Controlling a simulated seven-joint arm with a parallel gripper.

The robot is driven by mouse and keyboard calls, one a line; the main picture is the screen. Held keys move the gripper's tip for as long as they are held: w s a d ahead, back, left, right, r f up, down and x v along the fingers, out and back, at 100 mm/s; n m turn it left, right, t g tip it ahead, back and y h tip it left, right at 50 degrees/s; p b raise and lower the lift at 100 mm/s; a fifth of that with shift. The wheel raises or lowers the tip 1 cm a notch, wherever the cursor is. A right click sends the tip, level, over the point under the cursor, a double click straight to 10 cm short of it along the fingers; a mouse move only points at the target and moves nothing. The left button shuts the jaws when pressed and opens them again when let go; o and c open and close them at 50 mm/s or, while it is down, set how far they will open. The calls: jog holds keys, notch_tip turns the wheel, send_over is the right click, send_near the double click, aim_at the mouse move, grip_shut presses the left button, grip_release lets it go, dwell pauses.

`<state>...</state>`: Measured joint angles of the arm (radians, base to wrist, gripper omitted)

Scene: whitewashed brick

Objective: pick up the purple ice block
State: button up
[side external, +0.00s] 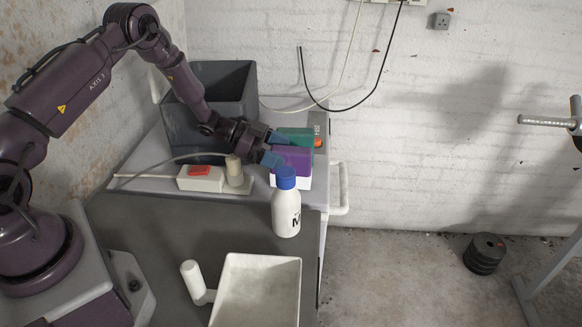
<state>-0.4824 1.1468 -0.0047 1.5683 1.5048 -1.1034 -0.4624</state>
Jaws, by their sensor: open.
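The purple ice block (293,158) is near the right edge of the grey worktop, with a white part showing below it. My gripper (275,149) reaches in from the left with its two blue-tipped fingers apart. The fingertips are at the left side of the purple block, one toward its far side and one toward its near side. I cannot tell whether either finger touches it or how far they reach around it.
A green item (297,134) lies just behind the block. A white bottle with a blue cap (286,212) stands just in front. A power strip with a red switch (201,179) lies to the left, with a dark grey bin (225,83) behind. A white tray (257,292) is at the front.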

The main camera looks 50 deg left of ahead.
jog(key=shift+x, duration=0.9)
jog(key=shift+c, duration=0.2)
jog(key=shift+r, duration=0.1)
jog(key=c, duration=1.2)
